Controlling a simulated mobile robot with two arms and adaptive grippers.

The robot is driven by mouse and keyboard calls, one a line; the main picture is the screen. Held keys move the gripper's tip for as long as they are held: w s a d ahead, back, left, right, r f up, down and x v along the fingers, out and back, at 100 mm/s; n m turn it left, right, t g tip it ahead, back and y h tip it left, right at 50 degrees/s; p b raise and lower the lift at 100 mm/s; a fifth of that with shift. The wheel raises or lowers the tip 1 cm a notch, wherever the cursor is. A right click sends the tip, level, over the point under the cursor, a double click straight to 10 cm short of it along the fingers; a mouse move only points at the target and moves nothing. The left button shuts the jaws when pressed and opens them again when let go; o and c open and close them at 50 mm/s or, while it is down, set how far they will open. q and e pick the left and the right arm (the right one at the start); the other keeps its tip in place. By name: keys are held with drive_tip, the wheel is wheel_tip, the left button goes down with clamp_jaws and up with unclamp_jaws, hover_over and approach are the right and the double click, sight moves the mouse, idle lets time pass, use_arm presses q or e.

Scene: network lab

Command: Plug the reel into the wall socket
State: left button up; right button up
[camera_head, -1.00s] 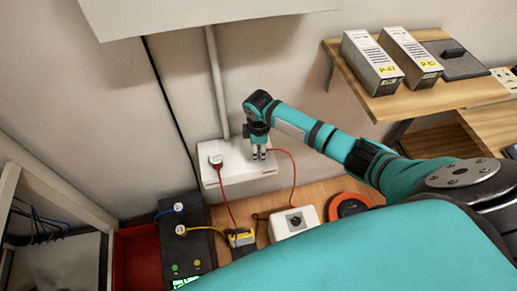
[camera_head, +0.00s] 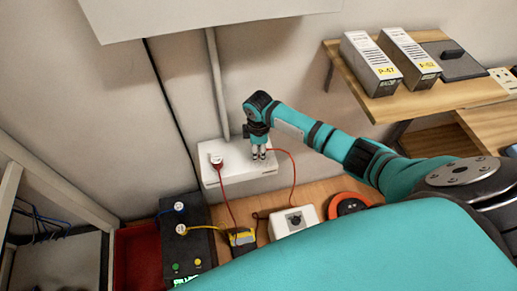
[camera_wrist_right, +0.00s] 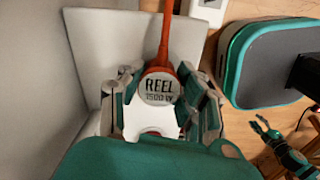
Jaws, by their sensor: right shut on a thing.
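The white wall socket box (camera_head: 236,174) sits low against the wall; its pale surface also shows in the right wrist view (camera_wrist_right: 92,40). My right gripper (camera_head: 259,155) points down over its right part. In the right wrist view the gripper (camera_wrist_right: 160,100) is shut on a round plug marked REEL (camera_wrist_right: 159,87), with a red cable running from it. Whether the plug touches the socket cannot be told. The cable reel (camera_head: 346,205), an orange ring with a dark middle, stands at lower right, partly hidden by my arm. My left gripper (camera_wrist_right: 262,127) shows small in the right wrist view, its opening unclear.
Another white plug (camera_head: 216,161) with a red cord sits at the socket box's left end. A yellow device (camera_head: 242,238), a white box with a dark knob (camera_head: 294,221) and a black unit (camera_head: 187,245) stand below. A shelf (camera_head: 415,101) is at right.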

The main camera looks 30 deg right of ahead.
drive_tip(key=shift+f+b, duration=0.35)
drive_tip(key=shift+f, duration=0.25)
drive_tip(key=o, duration=1.2)
drive_tip(key=shift+c, duration=0.2)
drive_tip(key=shift+r, duration=0.3)
wheel_tip(320, 180, up, 7)
drive_tip(key=shift+f, duration=0.1)
drive_tip(key=shift+a, duration=0.1)
